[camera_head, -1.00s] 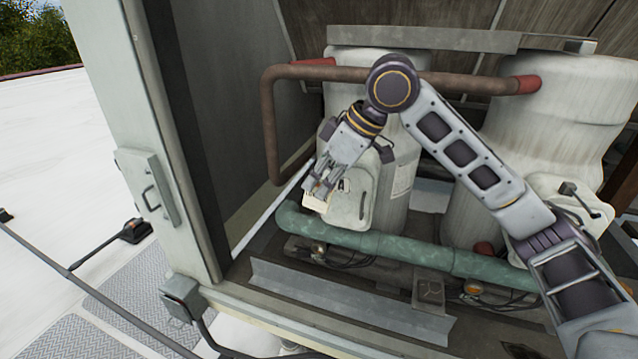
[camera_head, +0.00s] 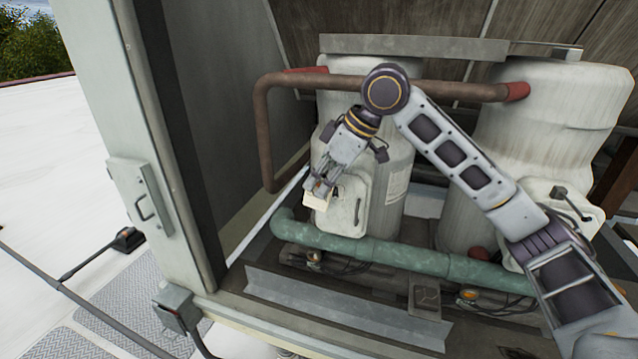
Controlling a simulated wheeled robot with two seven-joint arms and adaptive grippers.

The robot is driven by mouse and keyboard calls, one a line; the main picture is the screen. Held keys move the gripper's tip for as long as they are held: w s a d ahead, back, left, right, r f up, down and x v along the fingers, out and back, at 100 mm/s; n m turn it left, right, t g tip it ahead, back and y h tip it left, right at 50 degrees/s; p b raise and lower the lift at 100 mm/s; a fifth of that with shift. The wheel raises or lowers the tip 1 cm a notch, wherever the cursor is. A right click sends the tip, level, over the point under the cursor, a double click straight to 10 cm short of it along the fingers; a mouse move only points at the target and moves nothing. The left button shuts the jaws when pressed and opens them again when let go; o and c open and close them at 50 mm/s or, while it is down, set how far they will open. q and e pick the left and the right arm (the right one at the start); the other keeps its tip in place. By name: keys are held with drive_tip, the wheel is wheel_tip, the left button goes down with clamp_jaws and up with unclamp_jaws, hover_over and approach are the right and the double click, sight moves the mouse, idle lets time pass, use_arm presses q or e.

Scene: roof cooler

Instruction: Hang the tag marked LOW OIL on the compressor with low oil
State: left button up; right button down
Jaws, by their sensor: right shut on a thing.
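Two pale compressors stand side by side in the cabinet, the left compressor (camera_head: 392,150) and the right compressor (camera_head: 545,110). Each has a white terminal box with a handle, the left box (camera_head: 345,212) and the right box (camera_head: 590,212). My right gripper (camera_head: 320,192) is in front of the left compressor, at the upper left of its box. It is shut on a small cream tag (camera_head: 316,201). I cannot read the tag's marking or tell whether it touches the box. No oil level can be made out. My left gripper is not in view.
A brown pipe (camera_head: 262,130) with red ends bends around the left compressor. A green pipe (camera_head: 370,248) runs low in front of both. The cabinet's open panel (camera_head: 100,90) stands at the left, with white roof (camera_head: 40,150) beyond it.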

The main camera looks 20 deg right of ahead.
drive_tip(key=shift+w+d+f, duration=0.3)
drive_tip(key=shift+w+f, duration=0.05)
drive_tip(key=shift+w, duration=0.15)
drive_tip(key=shift+w+f, duration=0.1)
drive_tip(key=shift+d+f, duration=0.1)
idle(0.5)
drive_tip(key=c, duration=1.4)
unclamp_jaws()
drive_tip(key=shift+f, duration=0.1)
drive_tip(key=shift+o, duration=0.2)
drive_tip(key=shift+f, duration=0.15)
